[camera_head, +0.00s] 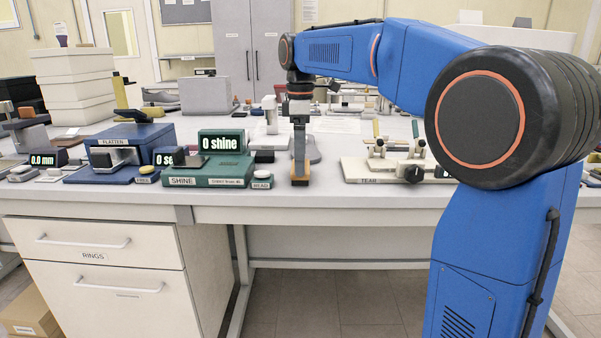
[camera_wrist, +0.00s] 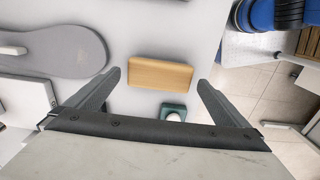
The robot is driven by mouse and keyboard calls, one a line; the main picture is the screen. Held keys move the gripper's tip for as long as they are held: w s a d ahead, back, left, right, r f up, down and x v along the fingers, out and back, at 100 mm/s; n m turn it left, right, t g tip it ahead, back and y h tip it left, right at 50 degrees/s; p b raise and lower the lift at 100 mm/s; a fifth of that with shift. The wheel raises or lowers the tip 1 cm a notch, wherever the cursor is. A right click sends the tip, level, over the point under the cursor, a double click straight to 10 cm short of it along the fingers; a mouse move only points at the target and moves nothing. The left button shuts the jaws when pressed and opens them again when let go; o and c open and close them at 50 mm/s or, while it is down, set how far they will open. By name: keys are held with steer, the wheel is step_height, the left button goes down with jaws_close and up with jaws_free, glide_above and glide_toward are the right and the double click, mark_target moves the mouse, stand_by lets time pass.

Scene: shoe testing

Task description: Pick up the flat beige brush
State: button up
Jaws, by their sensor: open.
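The flat beige brush shows in the wrist view as a tan rectangular block (camera_wrist: 160,74) on the pale tabletop. Its bristles cannot be seen. In the head view its end (camera_head: 300,182) shows near the table's front edge, below my gripper (camera_head: 300,168). My gripper is open and empty, pointing down. In the wrist view the fingers of my gripper (camera_wrist: 158,79) stand to the left and right of the brush, with a gap on each side. How high the fingertips are above the table cannot be told.
A grey sole-shaped piece (camera_wrist: 62,50) lies left of the brush in the wrist view. A teal button box (camera_wrist: 173,112) is close by. The green shine tester (camera_head: 222,165) stands left, and the tear tester (camera_head: 395,168) right. The table's front edge (camera_head: 330,190) is near.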

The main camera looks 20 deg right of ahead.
steer(key=shift+f, duration=0.9)
steer(key=c, duration=1)
steer(key=shift+c, duration=0.2)
steer(key=shift+r, duration=0.15)
step_height(320, 180, up, 10)
steer(key=shift+o, duration=1.2)
